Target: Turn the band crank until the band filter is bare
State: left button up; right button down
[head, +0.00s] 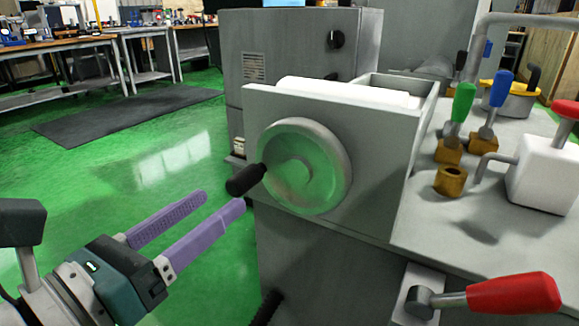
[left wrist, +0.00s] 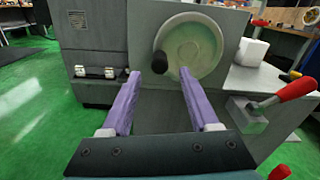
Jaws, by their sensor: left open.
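The band crank is a grey-green disc wheel (head: 308,168) on the front of a grey box, with a black handle knob (head: 246,180) sticking out at its left. The wheel (left wrist: 206,50) and knob (left wrist: 160,62) also show in the left wrist view. The band filter (head: 345,92) looks like a white roll or sheet along the top of the box; its full surface is hidden behind the front plate. My left gripper (head: 222,203) is open and empty, just below and left of the knob. In the left wrist view the knob appears beyond the fingertips (left wrist: 158,72), between them. My right gripper is not visible.
Right of the wheel, the grey machine top holds levers with green (head: 463,102), blue (head: 501,90) and red (head: 515,293) handles and a white block (head: 545,172). A grey cabinet (head: 290,50) stands behind. Green floor (head: 110,170) lies open to the left.

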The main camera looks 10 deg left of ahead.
aim_at(232, 191)
pick_arm(q)
jog(key=x, duration=0.7)
jog(key=shift+b, duration=0.35)
grip_shut()
